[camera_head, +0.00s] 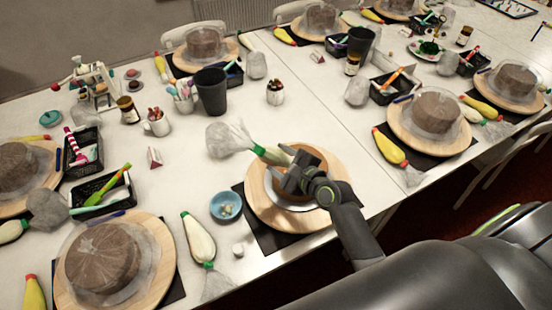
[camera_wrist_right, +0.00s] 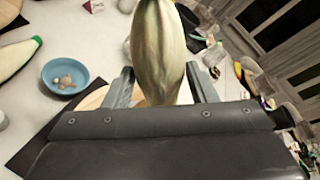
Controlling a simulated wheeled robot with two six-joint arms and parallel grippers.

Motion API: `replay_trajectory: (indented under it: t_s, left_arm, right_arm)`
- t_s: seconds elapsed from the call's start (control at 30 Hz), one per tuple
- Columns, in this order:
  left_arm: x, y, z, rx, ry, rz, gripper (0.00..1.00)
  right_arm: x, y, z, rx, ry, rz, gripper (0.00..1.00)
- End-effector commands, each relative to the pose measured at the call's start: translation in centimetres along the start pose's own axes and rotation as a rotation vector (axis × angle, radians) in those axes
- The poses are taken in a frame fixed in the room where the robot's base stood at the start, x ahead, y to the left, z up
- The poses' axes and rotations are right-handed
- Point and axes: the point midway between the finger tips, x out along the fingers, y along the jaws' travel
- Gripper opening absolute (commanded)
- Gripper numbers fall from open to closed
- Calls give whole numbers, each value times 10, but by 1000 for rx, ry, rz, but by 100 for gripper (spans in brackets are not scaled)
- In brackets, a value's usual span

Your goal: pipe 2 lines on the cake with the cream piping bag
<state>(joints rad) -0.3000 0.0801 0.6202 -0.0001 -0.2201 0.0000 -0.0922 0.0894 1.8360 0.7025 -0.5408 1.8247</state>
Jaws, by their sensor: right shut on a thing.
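My right gripper (camera_head: 296,176) is shut on a cream piping bag (camera_head: 277,155) with a green collar and a clear, crumpled plastic end. It holds the bag above the brown cake (camera_head: 317,158), the bag lying tilted toward the left. The cake sits on a round wooden turntable (camera_head: 262,211) and is partly hidden by the gripper and arm. In the right wrist view the bag (camera_wrist_right: 158,50) stands between the two fingers. I cannot tell whether any cream lies on the cake. My left gripper is not in view.
A blue bowl (camera_head: 226,206) and a second cream bag (camera_head: 198,238) lie left of the turntable. A wrapped cake (camera_head: 102,257) stands at the front left.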

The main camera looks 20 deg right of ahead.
Motion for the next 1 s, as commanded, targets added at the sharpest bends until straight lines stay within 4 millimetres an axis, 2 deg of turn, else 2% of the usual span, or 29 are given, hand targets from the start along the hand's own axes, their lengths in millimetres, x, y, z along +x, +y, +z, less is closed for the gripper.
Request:
replay_trajectory:
  t_s: [1.0]
  left_arm:
    - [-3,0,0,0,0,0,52]
  right_arm:
    - [-22,-18,-22,-1,-1,-2,29]
